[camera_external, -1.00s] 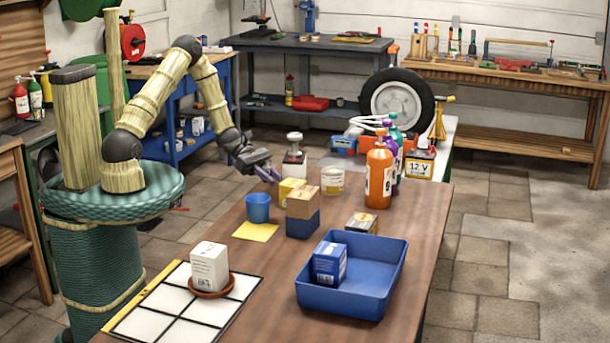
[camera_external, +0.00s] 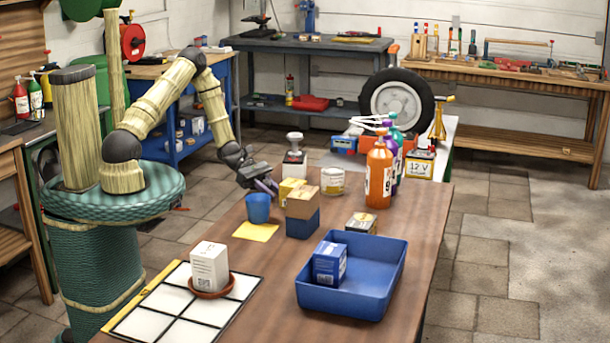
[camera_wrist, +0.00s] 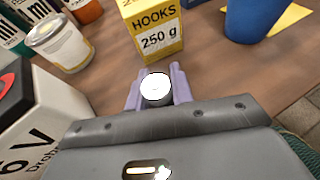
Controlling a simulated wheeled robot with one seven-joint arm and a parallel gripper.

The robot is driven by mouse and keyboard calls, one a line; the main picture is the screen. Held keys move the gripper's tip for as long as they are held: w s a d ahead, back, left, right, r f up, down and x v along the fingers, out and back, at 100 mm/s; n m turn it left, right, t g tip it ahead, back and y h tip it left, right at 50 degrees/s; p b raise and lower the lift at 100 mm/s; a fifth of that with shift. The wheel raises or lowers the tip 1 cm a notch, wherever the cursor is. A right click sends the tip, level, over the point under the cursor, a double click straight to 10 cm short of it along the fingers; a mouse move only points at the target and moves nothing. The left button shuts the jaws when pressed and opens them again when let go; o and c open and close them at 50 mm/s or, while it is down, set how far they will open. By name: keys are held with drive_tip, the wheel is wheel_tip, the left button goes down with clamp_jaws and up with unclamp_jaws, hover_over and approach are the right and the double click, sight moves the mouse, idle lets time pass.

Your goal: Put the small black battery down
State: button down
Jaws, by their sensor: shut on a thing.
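My gripper (camera_external: 266,188) is over the far left edge of the brown table, behind the blue cup. In the wrist view its purple fingers (camera_wrist: 157,88) are shut on a small round thing with a bright, pale end face (camera_wrist: 156,88), taken to be the small black battery. Its dark sides are hardly visible, and I cannot tell whether it touches the table (camera_wrist: 110,85). A yellow HOOKS 250 g box (camera_wrist: 153,30) stands just beyond the fingers.
A blue cup (camera_external: 258,208), stacked boxes (camera_external: 302,205), a tin (camera_external: 332,181) and a 6 V block (camera_wrist: 35,125) stand around the gripper. A blue tray (camera_external: 372,283) holds a blue box. A gridded board (camera_external: 160,322) and yellow sheet (camera_external: 256,231) lie nearer.

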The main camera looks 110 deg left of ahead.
drive_tip(key=shift+f, duration=0.2)
drive_tip(key=c, duration=1.2)
unclamp_jaws()
drive_tip(key=shift+c, duration=0.2)
drive_tip(key=shift+r, duration=0.1)
drive_tip(key=shift+r, duration=0.2)
drive_tip(key=v, duration=1.2)
drive_tip(key=shift+f, duration=0.15)
drive_tip(key=shift+a, duration=0.1)
